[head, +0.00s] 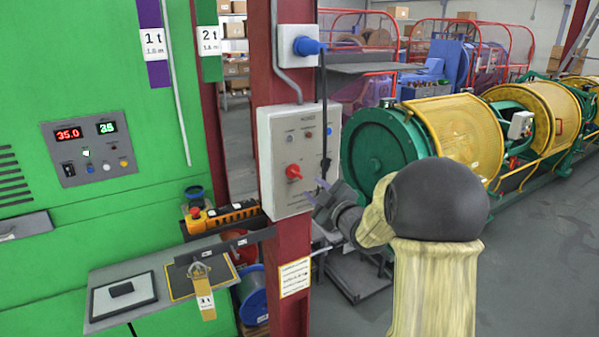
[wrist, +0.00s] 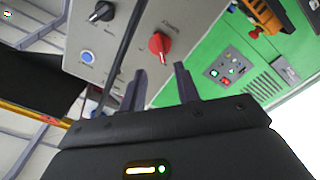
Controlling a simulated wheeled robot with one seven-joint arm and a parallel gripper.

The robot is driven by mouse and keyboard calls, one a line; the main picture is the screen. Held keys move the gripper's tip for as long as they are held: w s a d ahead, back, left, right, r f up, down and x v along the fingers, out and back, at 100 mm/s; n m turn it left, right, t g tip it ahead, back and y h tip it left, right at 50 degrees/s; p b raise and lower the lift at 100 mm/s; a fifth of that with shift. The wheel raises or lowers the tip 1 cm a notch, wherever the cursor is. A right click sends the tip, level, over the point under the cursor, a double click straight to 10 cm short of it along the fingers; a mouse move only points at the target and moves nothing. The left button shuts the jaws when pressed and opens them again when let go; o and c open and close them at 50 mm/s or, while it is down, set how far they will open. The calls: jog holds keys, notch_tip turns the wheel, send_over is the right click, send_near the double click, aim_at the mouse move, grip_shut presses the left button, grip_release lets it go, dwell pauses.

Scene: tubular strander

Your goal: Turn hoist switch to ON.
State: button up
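The grey hoist panel (head: 270,150) is fixed to a dark red post. A red rotary switch (head: 293,172) stands out from its front, and a black knob (head: 325,165) sits to its right. Lettering at the panel's top is too small to read surely. In the wrist view the red switch (wrist: 159,45) lies ahead of the fingertips, roughly between them, and the black knob (wrist: 101,11) is up to the left. My gripper (head: 319,194) is in front of the panel's lower right. Its two fingers (wrist: 160,80) are apart, with nothing between them.
A blue plug (head: 308,46) in a socket box sends a black cable down across the panel's right side. A shelf (head: 125,295) with a hanging tag is at lower left. The green cabinet (head: 90,220) fills the left. Yellow-guarded machinery (head: 455,125) stands behind right.

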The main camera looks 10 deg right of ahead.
aim_at(297, 174)
jog(key=p+x, duration=0.3)
jog(key=x, duration=0.6)
jog(key=shift+f, duration=0.1)
grip_shut()
